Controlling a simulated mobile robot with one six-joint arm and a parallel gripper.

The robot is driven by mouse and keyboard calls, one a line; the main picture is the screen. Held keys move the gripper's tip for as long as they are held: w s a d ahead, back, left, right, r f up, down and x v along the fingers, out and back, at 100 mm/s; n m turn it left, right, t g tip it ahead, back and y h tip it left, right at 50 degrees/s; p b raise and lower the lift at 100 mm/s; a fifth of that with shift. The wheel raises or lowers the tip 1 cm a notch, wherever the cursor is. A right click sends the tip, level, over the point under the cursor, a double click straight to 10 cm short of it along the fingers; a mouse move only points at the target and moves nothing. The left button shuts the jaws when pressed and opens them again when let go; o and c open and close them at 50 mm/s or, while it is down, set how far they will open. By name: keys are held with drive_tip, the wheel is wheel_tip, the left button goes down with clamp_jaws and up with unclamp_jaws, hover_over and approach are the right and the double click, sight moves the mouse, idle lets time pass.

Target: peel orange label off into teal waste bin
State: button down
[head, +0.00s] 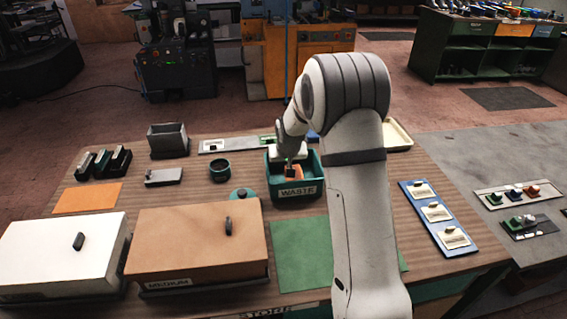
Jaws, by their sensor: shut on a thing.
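The teal waste bin (275,186), marked WASTE on its front, stands at the middle of the table. My gripper (290,173) points down inside the bin's opening, below its back rim. It is shut on the orange label (293,179), which shows as a small orange patch at the fingertips. I cannot tell whether the label touches the bin's floor.
A brown box (190,245) marked MEDIUM and a white box (60,250) stand at the front left. A green mat (298,265) lies before the bin. A small dark teal pot (219,171) stands left of it. A blue board (428,212) with several plates lies right.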

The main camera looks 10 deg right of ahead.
drive_tip(key=shift+f, duration=0.25)
drive_tip(key=c, duration=1)
unclamp_jaws()
drive_tip(key=shift+c, duration=0.2)
drive_tip(key=shift+r+p, duration=1.4)
drive_tip(key=shift+r, duration=2.15)
